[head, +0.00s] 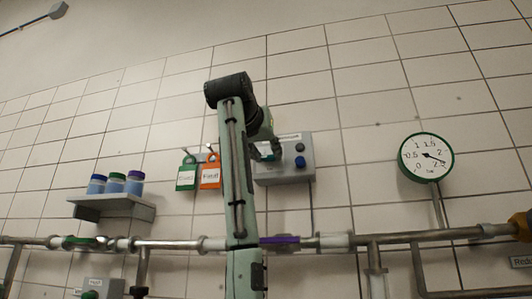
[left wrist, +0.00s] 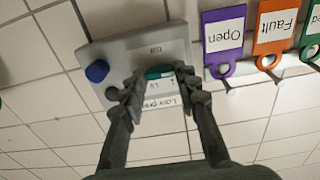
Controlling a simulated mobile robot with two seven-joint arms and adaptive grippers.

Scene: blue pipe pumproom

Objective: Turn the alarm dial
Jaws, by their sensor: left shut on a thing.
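The grey alarm box (head: 292,175) is on the tiled wall, right of my left arm in the head view. In the left wrist view the box (left wrist: 125,45) appears upside down. Its teal dial (left wrist: 158,71) sits between the two fingers of my left gripper (left wrist: 159,82), which is shut on it. In the head view the left gripper (head: 268,150) is at the box's left part, mostly hidden by my arm. The box also has a blue knob (left wrist: 97,71) and a dark knob (left wrist: 113,95). Small labels near the dial are partly covered by the fingers. My right gripper is not in view.
Purple (left wrist: 222,35), orange (left wrist: 275,25) and green (head: 188,177) tags hang beside the box. A shelf (head: 120,206) with jars is at left. A round gauge (head: 425,157) is at right. Pipes (head: 345,240) with a purple handle (head: 280,239) run below.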

